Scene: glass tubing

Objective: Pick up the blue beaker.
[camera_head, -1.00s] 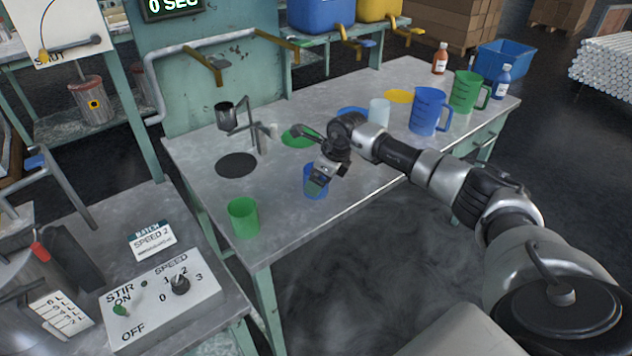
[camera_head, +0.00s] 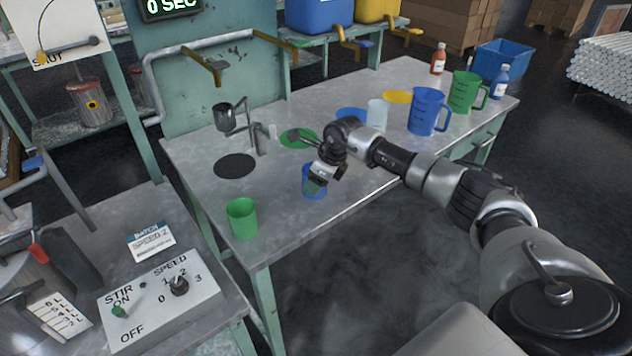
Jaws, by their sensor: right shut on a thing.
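The blue beaker (camera_head: 308,190) stands near the front edge of the metal bench, in the middle of the view. My right gripper (camera_head: 318,180) reaches over it from the right and is shut on it; the fingers and wrist hide part of its upper rim. The beaker looks upright, and I cannot tell whether its base touches the bench. My left gripper is not in view.
A green beaker (camera_head: 242,218) stands to the left on the bench (camera_head: 300,222). Blue (camera_head: 425,112) and green (camera_head: 465,92) jugs, a pale cup (camera_head: 377,113) and bottles stand at the right. A metal stand (camera_head: 250,128) is behind.

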